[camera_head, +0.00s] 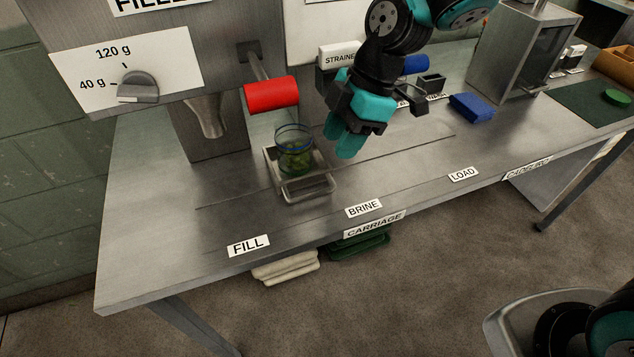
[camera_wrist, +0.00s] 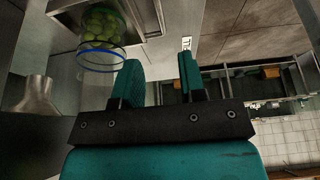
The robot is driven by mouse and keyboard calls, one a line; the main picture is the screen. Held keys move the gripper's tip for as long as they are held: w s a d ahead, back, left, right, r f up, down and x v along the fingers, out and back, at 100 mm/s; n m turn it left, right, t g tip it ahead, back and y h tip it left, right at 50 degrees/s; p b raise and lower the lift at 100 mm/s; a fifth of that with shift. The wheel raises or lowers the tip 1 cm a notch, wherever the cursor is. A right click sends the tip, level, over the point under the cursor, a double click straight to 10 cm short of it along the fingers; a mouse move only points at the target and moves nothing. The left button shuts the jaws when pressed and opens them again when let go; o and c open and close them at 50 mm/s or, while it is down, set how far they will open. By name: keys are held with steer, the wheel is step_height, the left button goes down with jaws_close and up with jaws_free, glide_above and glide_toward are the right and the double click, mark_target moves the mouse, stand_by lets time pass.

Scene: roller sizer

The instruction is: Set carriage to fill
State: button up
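The carriage (camera_head: 308,191) is a small metal tray with a front handle on the bench. It stands between the FILL label (camera_head: 248,245) and the BRINE label (camera_head: 363,209), in line with neither as far as I can tell. A clear jar (camera_head: 294,150) with a blue band and green pieces stands on it. The jar also shows at upper left in the wrist view (camera_wrist: 102,38). My gripper (camera_head: 346,138) is to the right of the jar and carriage, above the bench, apart from both. In the wrist view its teal fingers (camera_wrist: 160,68) are spread with nothing between them.
The filler nozzle (camera_head: 207,117) hangs left of the carriage, below a dial (camera_head: 138,87). A red cylindrical handle (camera_head: 271,95) juts out above and behind the jar. A blue block (camera_head: 472,106) lies at the back right. The front bench is clear.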

mark_target(314, 192)
steer(key=p+x, duration=0.1)
steer(key=x, duration=1)
steer(key=shift+s+a, duration=0.1)
jaws_close()
